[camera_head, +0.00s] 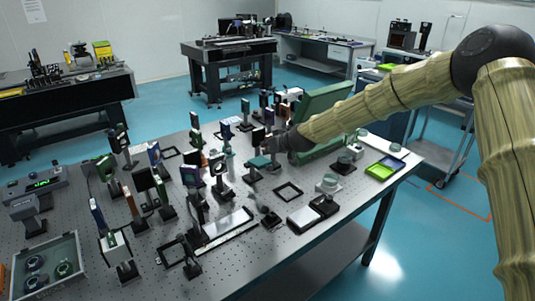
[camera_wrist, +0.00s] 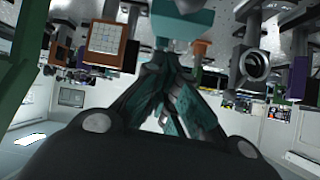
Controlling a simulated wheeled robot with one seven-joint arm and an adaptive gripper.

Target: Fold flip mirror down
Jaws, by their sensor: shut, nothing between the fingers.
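My gripper (camera_head: 270,150) reaches over the middle of the perforated optical table, among the post-mounted optics. In the wrist view, which is upside down, its dark fingers (camera_wrist: 172,62) are together and empty. A teal mount (camera_wrist: 182,22) is right at the fingertips there; I cannot tell if they touch. In the head view a teal plate (camera_head: 258,162) lies about flat on top of a post, just left of and below the gripper. It is likely the flip mirror, though its hinge and mirror face are not clear.
Several upright mounts crowd around the gripper, including a dark square optic (camera_head: 218,165) to the left. A large green panel (camera_head: 325,115) stands behind my forearm. A flat black frame (camera_head: 288,191) lies in front.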

